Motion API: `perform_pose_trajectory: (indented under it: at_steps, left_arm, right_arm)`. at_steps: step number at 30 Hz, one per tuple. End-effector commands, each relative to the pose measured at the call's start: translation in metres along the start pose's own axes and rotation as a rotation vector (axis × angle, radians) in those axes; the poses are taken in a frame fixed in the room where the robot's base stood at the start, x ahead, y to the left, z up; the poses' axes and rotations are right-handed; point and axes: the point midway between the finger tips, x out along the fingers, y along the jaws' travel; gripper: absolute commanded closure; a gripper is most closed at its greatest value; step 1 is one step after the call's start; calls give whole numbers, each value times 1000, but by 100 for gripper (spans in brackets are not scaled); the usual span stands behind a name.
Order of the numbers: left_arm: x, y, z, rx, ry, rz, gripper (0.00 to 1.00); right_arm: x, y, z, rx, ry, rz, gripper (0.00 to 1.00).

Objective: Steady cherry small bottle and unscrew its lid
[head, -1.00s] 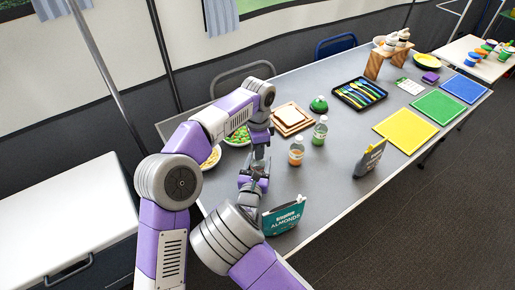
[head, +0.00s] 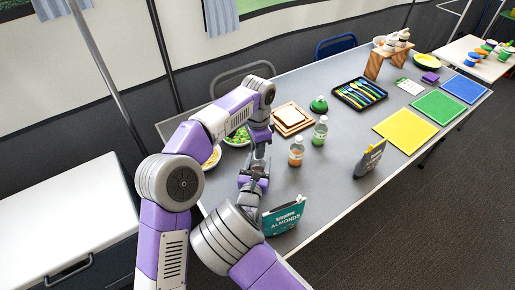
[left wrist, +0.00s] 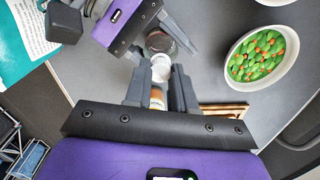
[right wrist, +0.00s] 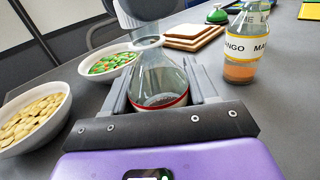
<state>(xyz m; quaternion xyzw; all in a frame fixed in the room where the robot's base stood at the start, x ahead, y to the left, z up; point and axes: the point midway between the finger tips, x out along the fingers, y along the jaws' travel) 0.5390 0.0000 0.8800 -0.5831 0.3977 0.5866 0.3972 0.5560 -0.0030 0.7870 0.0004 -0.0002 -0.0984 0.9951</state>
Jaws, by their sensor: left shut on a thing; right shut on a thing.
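The cherry small bottle (right wrist: 160,82) is clear, with a red-edged label band, and stands upright in the right wrist view. It shows small between my grippers in the head view (head: 258,162). My right gripper (right wrist: 163,92) is shut on its body, with one finger on each side. My left gripper (left wrist: 160,72) comes from above and is shut at the bottle's top, on the white lid (left wrist: 160,66). In the right wrist view the lid is hidden by the left gripper.
Bread on a board (head: 291,118), a bowl of peas and carrots (left wrist: 257,58) and a bowl of pale slices (right wrist: 32,118) are behind. An almonds bag (head: 284,217) stands near the front edge.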

Motion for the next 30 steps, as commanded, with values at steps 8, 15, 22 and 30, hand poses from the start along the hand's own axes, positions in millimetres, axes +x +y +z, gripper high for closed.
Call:
perform_pose_trajectory:
  at_steps: [8, 15, 22, 30]
  left_arm:
    - [-10, 0, 0, 0, 1, -1, 100]
    - [-16, 0, 0, 0, 0, -1, 100]
    - [-17, 0, 0, 0, 1, -1, 100]
    - [-44, 0, -2, 2, 3, -4, 100]
  right_arm:
    - [0, 0, 0, 0, 0, 0, 100]
    - [0, 0, 0, 0, -1, 0, 100]
    - [0, 0, 0, 0, -1, 0, 100]
    - [0, 0, 0, 0, -1, 0, 100]
